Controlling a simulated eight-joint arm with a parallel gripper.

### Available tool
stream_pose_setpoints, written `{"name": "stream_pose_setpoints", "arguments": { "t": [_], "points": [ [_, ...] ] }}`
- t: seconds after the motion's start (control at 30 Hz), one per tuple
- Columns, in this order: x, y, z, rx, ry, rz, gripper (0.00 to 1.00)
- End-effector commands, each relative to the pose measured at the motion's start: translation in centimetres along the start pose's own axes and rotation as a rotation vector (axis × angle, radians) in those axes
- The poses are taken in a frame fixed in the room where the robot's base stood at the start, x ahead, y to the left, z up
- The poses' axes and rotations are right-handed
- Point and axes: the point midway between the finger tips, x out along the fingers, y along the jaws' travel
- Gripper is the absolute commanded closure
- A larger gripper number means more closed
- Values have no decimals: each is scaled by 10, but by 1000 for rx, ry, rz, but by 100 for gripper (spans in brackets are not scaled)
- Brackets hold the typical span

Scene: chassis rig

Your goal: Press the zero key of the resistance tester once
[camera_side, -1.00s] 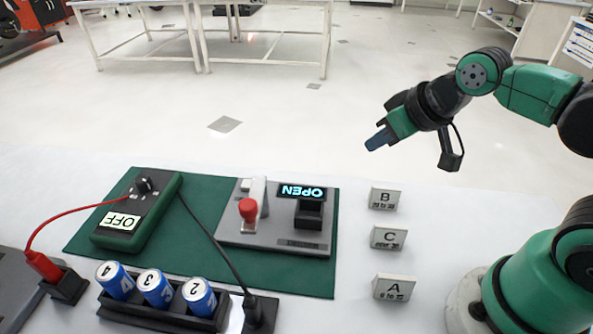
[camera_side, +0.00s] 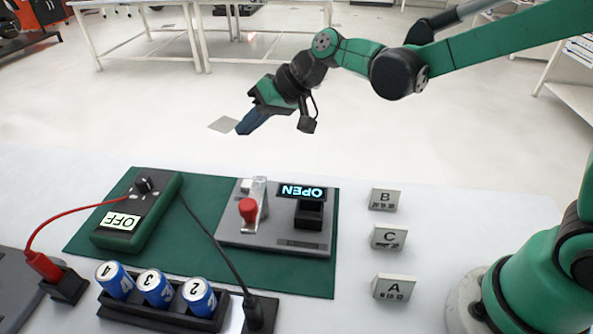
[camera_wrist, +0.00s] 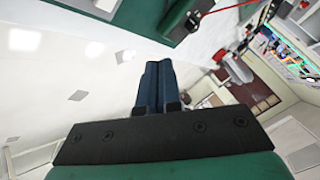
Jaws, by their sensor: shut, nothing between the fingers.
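The resistance tester (camera_side: 152,222) is a green-cased handheld meter with a dark face, lying on the green mat at the left in the side view. Its display reads OFF upside down, and a dark knob (camera_side: 143,186) and small light keys (camera_side: 133,197) sit at its far end. Key labels are too small to read. The tester partly shows at the top of the wrist view (camera_wrist: 185,20). My gripper (camera_side: 243,128) is shut and empty, in the air above and beyond the mat, apart from the tester. Its blue fingers are together in the wrist view (camera_wrist: 158,70).
On the mat (camera_side: 312,283), a grey fixture (camera_side: 240,238) carries a red-knobbed lever and an OPEN display. Blue numbered cells stand in a black holder (camera_side: 160,317). A red lead (camera_side: 75,213) and a black lead run from the tester. Cards B, C, A stand right.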

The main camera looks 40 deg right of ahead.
Motion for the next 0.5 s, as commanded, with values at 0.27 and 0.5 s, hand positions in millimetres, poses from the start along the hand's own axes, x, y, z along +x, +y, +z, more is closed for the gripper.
{"name": "stream_pose_setpoints", "arguments": {
  "t": [0.27, 0.5],
  "points": [
    [11, -2, -3, 3, -3, -32, 100],
    [11, -2, -3, 4, -3, -31, 100]
  ]
}}
